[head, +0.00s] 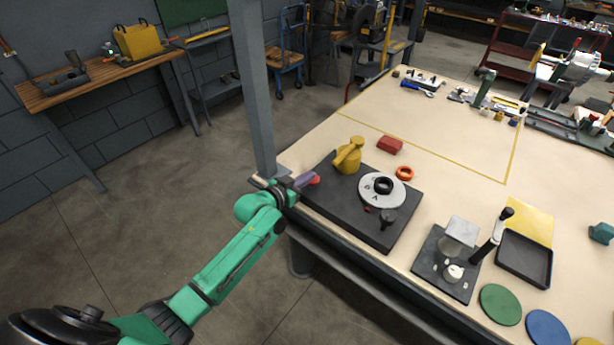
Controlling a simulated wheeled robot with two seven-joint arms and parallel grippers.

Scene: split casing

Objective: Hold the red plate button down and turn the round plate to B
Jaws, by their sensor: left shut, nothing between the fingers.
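The round plate (371,195) is a pale grey disc with dark letters and a black ring at its centre. It lies on the dark base board (345,213); the letters are too small to read surely. A small dark red spot (368,210) at the plate's front edge may be the red plate button. My left gripper (310,180) is shut and empty at the board's left corner, left of the plate and apart from it. A small bright red patch shows at its tip; I cannot tell what it is. My right gripper is out of view.
A yellow clamp-like part (347,158) stands behind the plate, and a black knob (388,217) in front. A red block (390,145) and orange ring (404,173) lie behind the board. A grey post (250,80) rises behind my left arm. A second fixture (447,267) stands right.

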